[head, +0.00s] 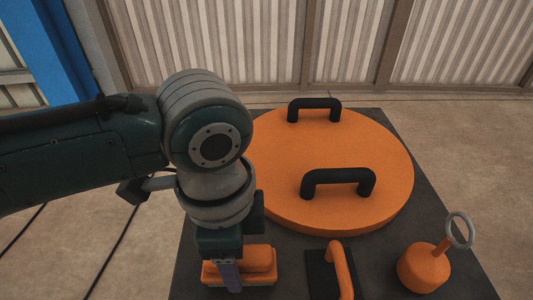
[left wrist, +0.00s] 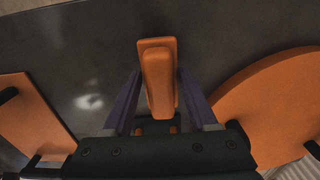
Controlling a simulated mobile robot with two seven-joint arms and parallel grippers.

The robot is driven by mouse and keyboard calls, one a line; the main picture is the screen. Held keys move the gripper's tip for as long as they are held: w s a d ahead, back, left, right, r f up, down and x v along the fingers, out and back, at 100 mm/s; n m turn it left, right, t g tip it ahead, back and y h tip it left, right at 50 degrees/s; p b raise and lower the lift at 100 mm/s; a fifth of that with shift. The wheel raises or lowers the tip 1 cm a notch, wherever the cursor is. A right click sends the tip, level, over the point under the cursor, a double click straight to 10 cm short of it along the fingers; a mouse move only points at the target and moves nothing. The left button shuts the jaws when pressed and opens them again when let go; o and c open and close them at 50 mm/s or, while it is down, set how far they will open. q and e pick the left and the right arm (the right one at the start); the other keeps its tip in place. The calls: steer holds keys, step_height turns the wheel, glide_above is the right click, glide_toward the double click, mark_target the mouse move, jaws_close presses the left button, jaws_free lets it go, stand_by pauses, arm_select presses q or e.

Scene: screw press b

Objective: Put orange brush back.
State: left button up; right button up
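The orange brush (head: 262,268), a block with a raised rounded top, lies on the dark tabletop (head: 455,235) near its front edge in the head view. In the left wrist view the brush (left wrist: 158,75) sits between my left gripper's two purple fingers. My left gripper (head: 232,272) points down over the brush, with one finger in front of it. The fingers (left wrist: 159,85) are open on either side, with a narrow gap visible; contact is not clear. My right gripper is not in view.
A large orange disc (head: 310,160) with two black handles covers the tabletop behind. A black plate with an orange handle (head: 343,268) and an orange knob with a grey ring (head: 425,268) stand to the brush's right. An orange panel (left wrist: 35,115) shows in the left wrist view.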

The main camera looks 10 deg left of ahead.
arm_select(q)
steer(key=o, duration=0.4)
steer(key=shift+c, duration=0.2)
step_height(320, 180, up, 11)
steer(key=p, duration=0.4)
steer(key=shift+s+d+n+h, duration=0.8)
steer(key=shift+s+d+h, duration=0.2)
steer(key=shift+s+d, duration=0.6)
steer(key=s+a+n+t+y, duration=0.2)
steer(key=s+a+n+t, duration=0.1)
steer(key=s+a+n, duration=0.6)
steer(key=a+n, duration=0.2)
steer(key=a, duration=0.1)
steer(key=shift+r+t, duration=0.15)
steer(key=shift+t, duration=0.15)
steer(key=shift+a, duration=0.1)
step_height(320, 180, up, 53)
steer(key=p, duration=5.3)
